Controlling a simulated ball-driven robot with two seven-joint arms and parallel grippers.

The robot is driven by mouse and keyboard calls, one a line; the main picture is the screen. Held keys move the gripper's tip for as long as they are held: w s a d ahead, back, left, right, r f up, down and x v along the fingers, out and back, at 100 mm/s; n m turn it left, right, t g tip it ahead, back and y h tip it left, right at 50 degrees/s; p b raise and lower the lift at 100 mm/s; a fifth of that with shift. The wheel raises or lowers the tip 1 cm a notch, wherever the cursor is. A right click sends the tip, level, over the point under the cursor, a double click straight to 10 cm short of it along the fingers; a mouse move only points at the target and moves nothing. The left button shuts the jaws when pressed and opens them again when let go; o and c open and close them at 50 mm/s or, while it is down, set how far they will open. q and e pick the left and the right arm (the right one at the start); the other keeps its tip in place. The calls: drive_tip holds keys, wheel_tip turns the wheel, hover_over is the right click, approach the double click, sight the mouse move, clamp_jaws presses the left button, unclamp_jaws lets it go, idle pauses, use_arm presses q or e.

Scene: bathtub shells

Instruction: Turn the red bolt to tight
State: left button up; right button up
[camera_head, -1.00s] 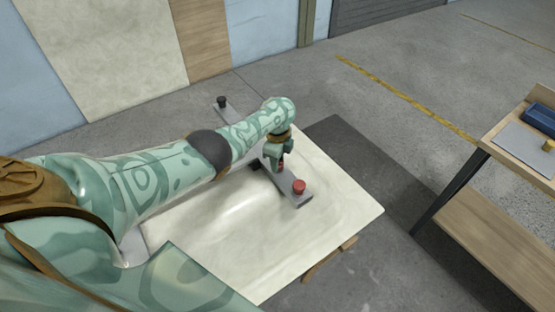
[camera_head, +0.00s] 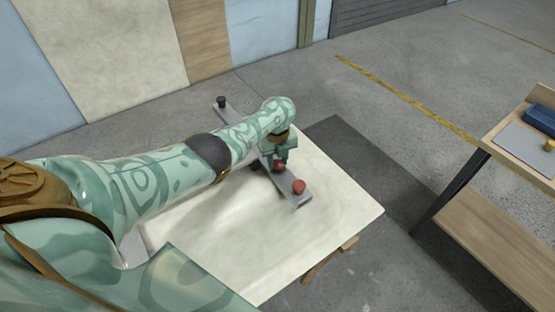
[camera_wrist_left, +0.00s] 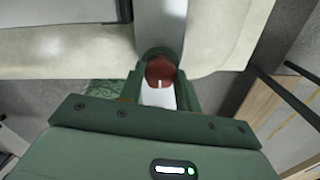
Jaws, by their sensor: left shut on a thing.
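A grey bar (camera_head: 291,197) lies across a pale bathtub shell (camera_head: 340,205) in the head view. A red bolt head (camera_head: 278,168) sits on the bar right under my left gripper (camera_head: 278,160). A second red knob (camera_head: 299,187) stands at the bar's near end, apart from the gripper. In the left wrist view my left gripper (camera_wrist_left: 160,75) is shut on the red bolt (camera_wrist_left: 160,68), which has a short white mark on its head. A white patch (camera_wrist_left: 157,97) shows just below the head. The bolt's shank is hidden. My right gripper is not in view.
A black knob (camera_head: 221,102) stands at the bar's far end. A wooden bench (camera_head: 500,150) at the right holds a blue box (camera_head: 540,120) and a grey plate with a yellow piece (camera_head: 549,146). The floor between shell and bench is clear.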

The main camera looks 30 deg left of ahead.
sight(278, 163)
use_arm(q)
drive_tip(key=shift+d+m, duration=0.1)
drive_tip(key=shift+m, duration=0.3)
drive_tip(key=o, duration=1)
drive_tip(key=shift+c, duration=0.2)
wheel_tip(278, 163, up, 16)
drive_tip(key=p, duration=0.9)
drive_tip(key=shift+r, duration=0.2)
